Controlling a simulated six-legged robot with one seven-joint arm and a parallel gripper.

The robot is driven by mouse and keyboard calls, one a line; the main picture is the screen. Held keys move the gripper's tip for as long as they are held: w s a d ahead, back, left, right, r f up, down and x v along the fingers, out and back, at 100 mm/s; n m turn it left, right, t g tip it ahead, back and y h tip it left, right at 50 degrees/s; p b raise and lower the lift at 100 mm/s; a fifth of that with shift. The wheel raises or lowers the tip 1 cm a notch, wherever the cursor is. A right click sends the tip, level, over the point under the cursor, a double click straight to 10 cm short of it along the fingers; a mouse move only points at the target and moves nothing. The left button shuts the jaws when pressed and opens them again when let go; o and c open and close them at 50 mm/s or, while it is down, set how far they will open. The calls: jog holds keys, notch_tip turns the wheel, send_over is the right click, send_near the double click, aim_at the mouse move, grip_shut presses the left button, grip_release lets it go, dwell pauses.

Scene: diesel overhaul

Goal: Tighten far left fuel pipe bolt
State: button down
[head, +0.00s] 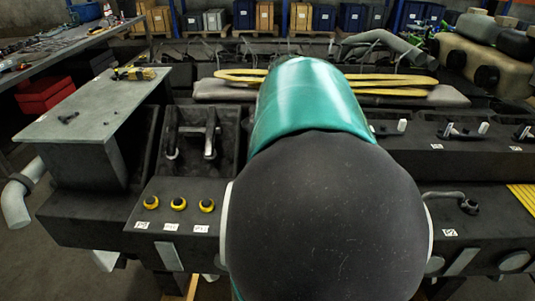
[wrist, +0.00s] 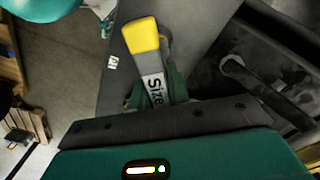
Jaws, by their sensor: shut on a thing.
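My gripper (wrist: 156,94) shows in the wrist view, its green fingers shut on a grey tool with a yellow end (wrist: 143,37) and the printed word "Size". The tool's yellow end points toward the dark engine block. A bent dark fuel pipe (wrist: 268,92) lies to the right of the tool, apart from it. In the head view my arm hides the gripper and the tool. A bent pipe (head: 209,138) stands in the leftmost open bay of the engine there. I cannot make out its bolt clearly.
Three yellow-ringed caps (head: 179,204) with white labels sit on the block's near left ledge. A grey plate (head: 95,105) at the left carries a yellow-and-black tool (head: 136,73) and small dark parts. A workbench (head: 62,45) stands farther left. More pipes (head: 465,130) sit at the right.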

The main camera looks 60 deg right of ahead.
jog(key=n, duration=0.5)
jog(key=shift+n, duration=2.6)
